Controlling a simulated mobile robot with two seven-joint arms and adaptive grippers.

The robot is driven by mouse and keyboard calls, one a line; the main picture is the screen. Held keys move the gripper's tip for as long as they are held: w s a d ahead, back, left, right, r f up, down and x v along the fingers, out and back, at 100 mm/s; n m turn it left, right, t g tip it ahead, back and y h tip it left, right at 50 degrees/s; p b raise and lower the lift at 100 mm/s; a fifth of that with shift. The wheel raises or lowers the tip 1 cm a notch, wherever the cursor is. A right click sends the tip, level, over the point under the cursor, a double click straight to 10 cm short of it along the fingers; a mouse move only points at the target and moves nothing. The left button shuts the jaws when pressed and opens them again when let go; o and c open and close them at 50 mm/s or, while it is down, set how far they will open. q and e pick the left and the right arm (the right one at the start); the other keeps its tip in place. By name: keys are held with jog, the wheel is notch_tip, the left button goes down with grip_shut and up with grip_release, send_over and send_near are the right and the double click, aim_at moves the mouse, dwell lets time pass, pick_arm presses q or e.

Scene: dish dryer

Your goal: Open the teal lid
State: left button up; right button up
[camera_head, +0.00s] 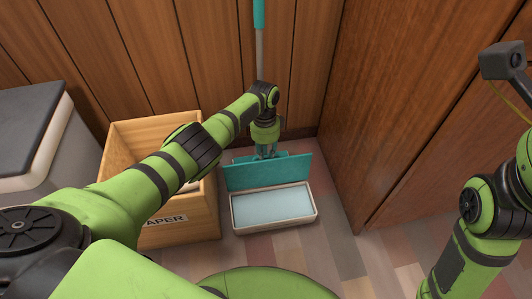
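The teal lid (290,173) stands raised and tilted back at the rear edge of a low white tray-like box (273,224) on the floor. The box is open in front of it, and its pale blue inside shows. My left gripper (266,153) points down at the top edge of the lid, left of its middle. Its fingers are small and partly hidden behind the lid, so I cannot tell whether they grip it. My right arm shows at the right edge, but its gripper is out of view.
A wooden bin (197,232) with a label ending in "APER" stands left of the box, under my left arm. A grey bin with a dark lid (28,115) is at the far left. A teal-and-white pole (259,50) leans at the back wall. A wooden cabinet (420,110) stands at right.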

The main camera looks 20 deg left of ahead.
pick_arm(q)
jog(key=shift+o, duration=0.9)
jog(key=shift+s+d+f, duration=0.1)
jog(key=shift+f, duration=0.1)
jog(key=shift+r, duration=0.1)
jog(key=shift+r, duration=0.15)
jog(key=shift+r, duration=0.25)
notch_tip(320, 180, up, 9)
jog(key=shift+r, duration=0.15)
